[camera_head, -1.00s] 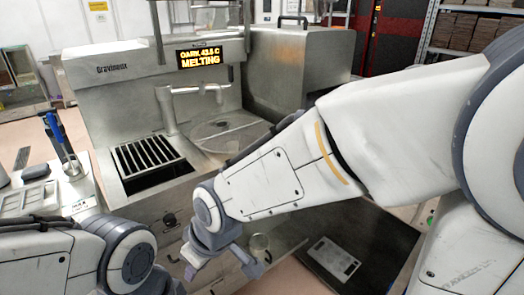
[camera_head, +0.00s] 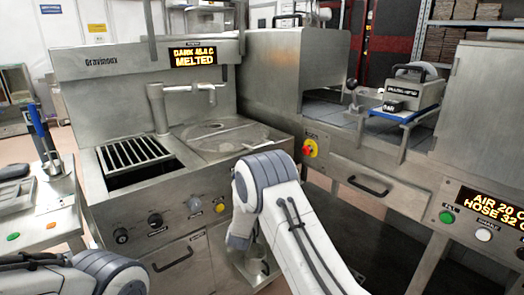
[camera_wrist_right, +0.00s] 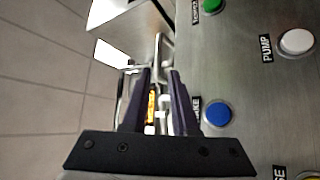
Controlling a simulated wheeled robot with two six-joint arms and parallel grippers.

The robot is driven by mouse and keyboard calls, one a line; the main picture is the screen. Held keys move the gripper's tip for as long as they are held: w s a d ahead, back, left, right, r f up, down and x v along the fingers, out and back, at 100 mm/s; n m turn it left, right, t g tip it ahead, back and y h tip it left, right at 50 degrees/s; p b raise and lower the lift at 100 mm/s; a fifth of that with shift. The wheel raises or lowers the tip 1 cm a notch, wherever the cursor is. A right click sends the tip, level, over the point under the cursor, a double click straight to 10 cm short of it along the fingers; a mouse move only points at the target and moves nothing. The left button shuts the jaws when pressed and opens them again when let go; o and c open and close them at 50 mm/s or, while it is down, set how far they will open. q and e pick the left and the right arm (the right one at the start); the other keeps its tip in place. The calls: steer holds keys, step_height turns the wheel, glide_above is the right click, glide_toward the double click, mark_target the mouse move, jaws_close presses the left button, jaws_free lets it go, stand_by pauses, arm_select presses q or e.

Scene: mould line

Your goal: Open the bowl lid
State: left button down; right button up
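The machine's bowl (camera_head: 182,134) has a round, flat, see-through-looking cover (camera_head: 222,140) lying over it in the head view, right of the black grate. It looks closed. My right arm's wrist stands in front of the machine, lower right of the cover, and hides its own gripper in the head view. In the right wrist view my right gripper (camera_wrist_right: 160,72) has its two dark fingers apart with a gap between them and nothing held. It is beside a metal panel with coloured buttons. My left arm shows at the lower left; its gripper is out of view.
The machine's display (camera_head: 193,54) reads MELTED. A spout (camera_head: 160,95) stands behind the bowl. A grate (camera_head: 138,152) is at its left. Black knobs (camera_head: 154,220) and a yellow button (camera_head: 220,208) line the front. A red-yellow stop button (camera_head: 310,148) is on the right.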

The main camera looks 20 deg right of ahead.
mark_target(262, 146)
steer(key=x, duration=1)
steer(key=shift+r+p, duration=0.1)
steer(key=shift+p, duration=0.3)
jaws_close()
stand_by(0.9)
